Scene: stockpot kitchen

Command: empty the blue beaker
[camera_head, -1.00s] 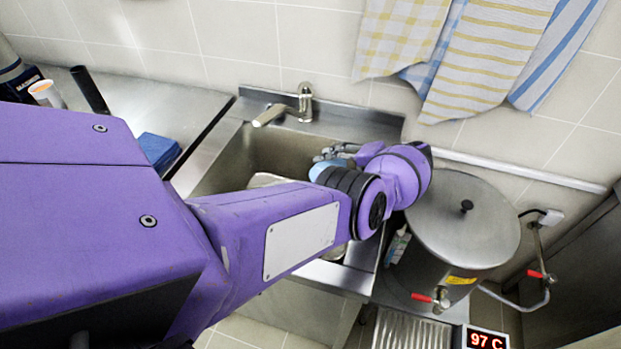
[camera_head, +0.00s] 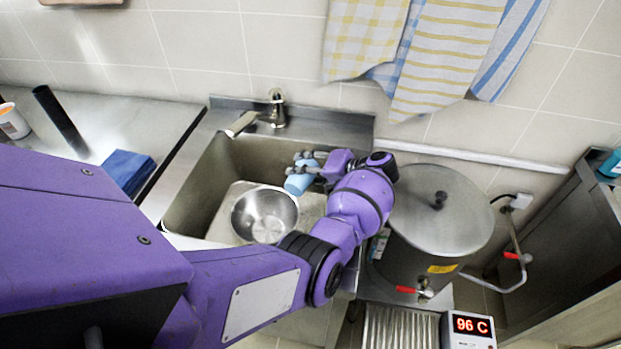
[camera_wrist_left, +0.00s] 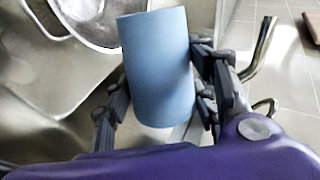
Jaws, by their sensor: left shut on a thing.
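The light blue beaker (camera_head: 299,184) is in my left gripper (camera_head: 312,168), above the right part of the sink. In the left wrist view the beaker (camera_wrist_left: 158,68) sits between both fingers of the gripper (camera_wrist_left: 160,88), which is shut on it. The beaker looks tilted in the head view, its lower-left end toward the steel bowl. Its inside is hidden, so I cannot tell what it holds. The steel bowl (camera_head: 265,214) rests in the sink (camera_head: 196,190), just below and left of the beaker. My right gripper is not in view.
A lidded stockpot (camera_head: 440,215) with a red-handled tap stands right of the sink, beside a display (camera_head: 472,326) reading 96 C. The faucet (camera_head: 277,110) rises behind the sink. Towels (camera_head: 440,60) hang on the wall.

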